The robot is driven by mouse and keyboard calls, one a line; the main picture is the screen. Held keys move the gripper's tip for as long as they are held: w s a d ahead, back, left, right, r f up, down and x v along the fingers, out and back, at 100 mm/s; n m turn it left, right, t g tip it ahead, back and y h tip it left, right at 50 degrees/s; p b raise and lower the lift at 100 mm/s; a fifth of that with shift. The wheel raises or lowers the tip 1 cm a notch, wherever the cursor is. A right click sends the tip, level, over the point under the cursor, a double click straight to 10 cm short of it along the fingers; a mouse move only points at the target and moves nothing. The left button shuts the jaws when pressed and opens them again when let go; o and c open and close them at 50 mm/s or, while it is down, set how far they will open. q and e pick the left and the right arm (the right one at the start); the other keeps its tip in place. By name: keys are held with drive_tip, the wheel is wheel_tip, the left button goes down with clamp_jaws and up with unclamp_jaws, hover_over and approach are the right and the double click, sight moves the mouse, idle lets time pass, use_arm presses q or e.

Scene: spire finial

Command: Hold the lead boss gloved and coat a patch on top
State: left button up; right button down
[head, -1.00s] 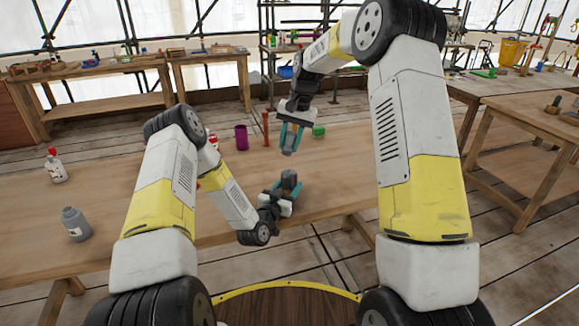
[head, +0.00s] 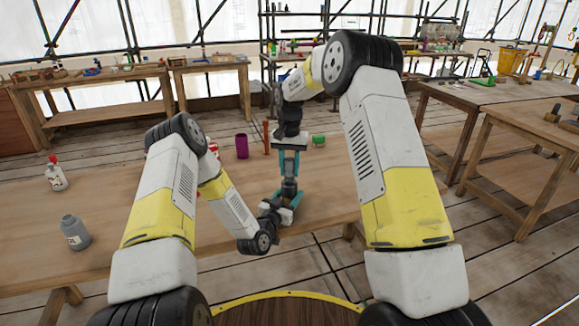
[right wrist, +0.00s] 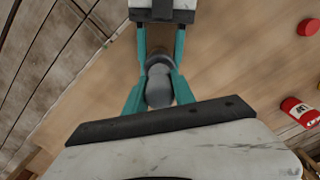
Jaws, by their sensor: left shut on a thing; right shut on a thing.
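In the head view my left gripper (head: 287,197) is low over the near table edge, shut on the dark grey lead boss (head: 289,186). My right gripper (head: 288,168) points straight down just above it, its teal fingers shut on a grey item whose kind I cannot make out. In the right wrist view my right gripper's fingers (right wrist: 158,92) close around this rounded grey item (right wrist: 158,88). The left gripper's teal fingers come in from the top beside a paler grey part. The item and the boss overlap in view; I cannot tell whether they touch.
Red containers (right wrist: 299,111) show in the right wrist view.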

drive_tip(key=shift+f, duration=0.55)
idle(0.9)
drive_tip(key=shift+w, duration=0.55)
drive_tip(key=shift+s, duration=1.1)
drive_tip(key=shift+w+f, duration=0.15)
drive_tip(key=shift+w, duration=0.9)
drive_tip(key=shift+s, duration=1.15)
drive_tip(key=shift+w, duration=1.15)
